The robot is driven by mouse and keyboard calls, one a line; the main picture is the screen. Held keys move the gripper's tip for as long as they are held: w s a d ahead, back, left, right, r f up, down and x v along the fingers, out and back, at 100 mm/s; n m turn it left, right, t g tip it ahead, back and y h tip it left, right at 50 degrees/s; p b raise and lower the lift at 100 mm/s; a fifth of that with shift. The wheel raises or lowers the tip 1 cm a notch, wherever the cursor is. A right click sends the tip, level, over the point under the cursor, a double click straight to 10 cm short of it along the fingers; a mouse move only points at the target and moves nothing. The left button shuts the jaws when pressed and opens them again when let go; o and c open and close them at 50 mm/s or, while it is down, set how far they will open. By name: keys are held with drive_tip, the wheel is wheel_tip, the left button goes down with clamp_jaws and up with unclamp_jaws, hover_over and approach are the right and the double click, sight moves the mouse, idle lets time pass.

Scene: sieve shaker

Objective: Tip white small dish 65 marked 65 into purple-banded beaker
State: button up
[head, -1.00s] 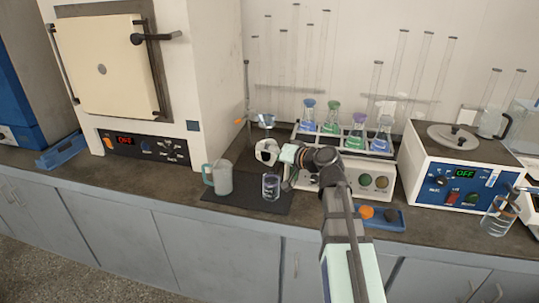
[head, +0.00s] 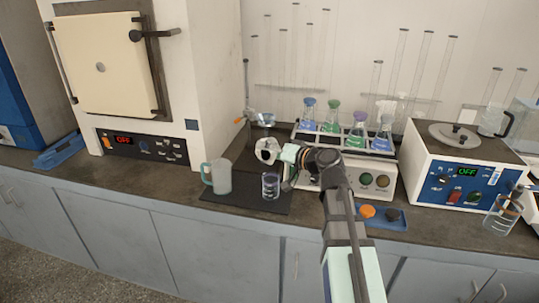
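A small clear beaker (head: 271,187) with a dark bluish-purple band stands upright on the black mat (head: 225,205) near the front of the bench. My gripper (head: 266,151) is above and slightly behind the beaker, apart from it, with my arm reaching in from the lower right. Pale, curved shapes show at its tip. I cannot tell whether they are only the fingers or include the white dish. The mark 65 cannot be read anywhere, and the dish cannot be picked out clearly. The beaker's contents are too small to tell.
A frosted jug (head: 217,177) stands left of the beaker. A metal stand (head: 248,120) rises behind. A rack of stoppered flasks (head: 345,142) is behind my arm, above a knobbed unit (head: 374,181). A blue tray (head: 392,222) lies to the right. Bare bench lies left of the mat.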

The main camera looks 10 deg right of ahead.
drive_tip(key=shift+s+d+t+b, duration=0.15)
drive_tip(key=shift+t+b, duration=0.15)
drive_tip(key=shift+b, duration=0.8)
drive_tip(key=shift+s+d+f+t+y+b, duration=0.15)
drive_tip(key=shift+t+y+b, duration=0.4)
drive_tip(key=shift+b, duration=1.6)
drive_tip(key=shift+r, duration=0.2)
drive_tip(key=p, duration=0.3)
drive_tip(key=shift+r+g+h, duration=0.25)
drive_tip(key=shift+r+g, duration=0.1)
drive_tip(key=shift+r, duration=0.05)
drive_tip(key=g+p, duration=0.1)
drive_tip(key=p, duration=0.3)
drive_tip(key=shift+w+a+r+h, duration=0.1)
drive_tip(key=shift+w+a+h, duration=0.2)
drive_tip(key=shift+w+a, duration=0.1)
drive_tip(key=shift+g+p, duration=0.3)
drive_tip(key=shift+p, duration=0.4)
drive_tip(key=shift+w+h+p, duration=0.15)
drive_tip(key=shift+h+p, duration=0.15)
drive_tip(key=shift+p, duration=0.55)
drive_tip(key=shift+a+g+p, duration=0.1)
drive_tip(key=shift+g+p, duration=0.3)
